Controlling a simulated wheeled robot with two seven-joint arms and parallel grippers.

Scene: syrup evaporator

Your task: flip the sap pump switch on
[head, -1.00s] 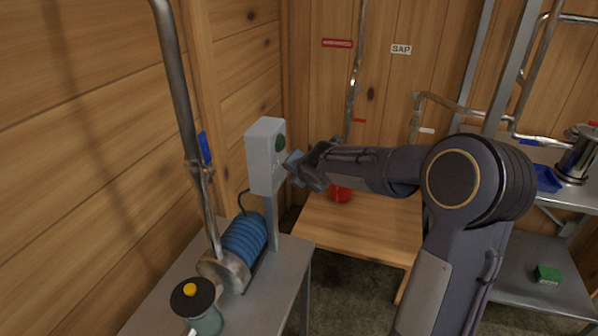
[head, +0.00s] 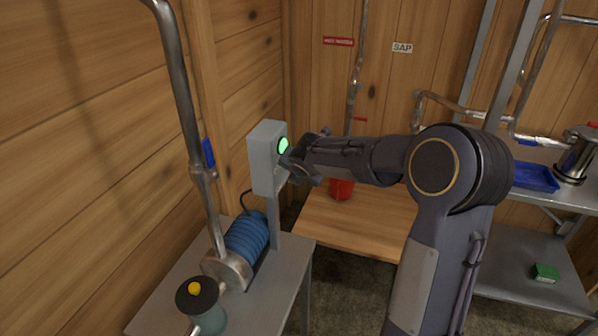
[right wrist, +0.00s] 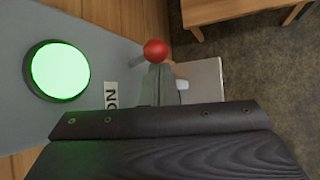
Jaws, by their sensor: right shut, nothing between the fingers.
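The grey switch box (head: 264,160) stands on a post above the blue pump (head: 247,238) at the left. Its round lamp (head: 283,145) glows green, and the lamp is also bright in the right wrist view (right wrist: 60,71). A lever with a red ball tip (right wrist: 156,50) sits beside the "ON" label (right wrist: 111,96) in the right wrist view. My right gripper (head: 292,165) is shut and empty, close against the box's front below the lamp. My left gripper is out of view.
A steel pipe (head: 180,95) with a blue-handled valve rises from the pump. A capped green jar (head: 203,308) stands on the grey bench. A red container (head: 341,189) sits on the wooden table (head: 350,225) behind my arm. A steel shelf with a blue tray (head: 533,177) is at the right.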

